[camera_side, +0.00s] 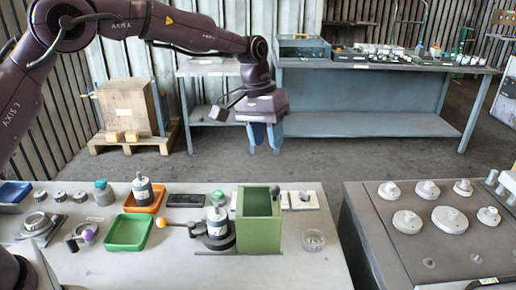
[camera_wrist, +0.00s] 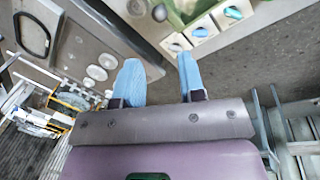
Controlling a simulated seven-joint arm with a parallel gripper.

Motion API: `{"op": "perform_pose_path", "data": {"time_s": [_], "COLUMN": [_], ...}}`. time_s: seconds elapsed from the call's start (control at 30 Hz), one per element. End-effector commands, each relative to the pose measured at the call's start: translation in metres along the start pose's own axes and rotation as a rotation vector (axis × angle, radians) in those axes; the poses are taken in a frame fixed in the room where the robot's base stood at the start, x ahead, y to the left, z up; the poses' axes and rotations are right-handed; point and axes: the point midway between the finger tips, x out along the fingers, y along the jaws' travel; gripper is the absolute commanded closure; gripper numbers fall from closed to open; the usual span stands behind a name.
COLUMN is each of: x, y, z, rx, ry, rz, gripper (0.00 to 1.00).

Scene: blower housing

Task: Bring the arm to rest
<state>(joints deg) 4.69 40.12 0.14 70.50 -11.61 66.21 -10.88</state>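My gripper (camera_side: 265,149) hangs in the air with its blue fingers pointing down, above and behind the grey workbench (camera_side: 170,262) in the side view. A gap shows between the two fingers, and nothing is between them. In the wrist view the gripper (camera_wrist: 160,62) is also open and empty, with the floor and bench edges far below. It touches nothing that I can see. The arm reaches in from the upper left, well clear of the parts on the bench.
The bench holds a green box (camera_side: 260,232), a green tray (camera_side: 128,232), an orange tray (camera_side: 158,203) and a round black fixture (camera_side: 217,242). A second bench (camera_side: 385,240) with several white discs stands at right. A blue table (camera_side: 375,125) stands behind. Air around the gripper is free.

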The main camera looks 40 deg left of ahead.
Motion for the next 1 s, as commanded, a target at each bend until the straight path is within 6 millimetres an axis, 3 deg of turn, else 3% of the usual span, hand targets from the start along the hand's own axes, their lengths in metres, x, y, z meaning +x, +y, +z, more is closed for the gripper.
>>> {"op": "perform_pose_path", "data": {"time_s": [0.1,0.17,0.37,0.63,0.8,1.0], "x": [0.016,0.017,-0.02,-0.076,-0.094,-0.104], "y": [-0.009,-0.015,-0.035,-0.067,-0.087,-0.105], "z": [0.011,0.021,0.074,0.164,0.222,0.275], "rx": [0.024,0.04,0.102,0.179,0.215,0.232], "ry": [-0.027,-0.035,0.0,0.116,0.207,0.327], "rz": [-0.025,-0.039,-0.079,-0.118,-0.138,-0.151], "gripper": [0.63,0.63,0.63,0.63,0.63,0.63]}}
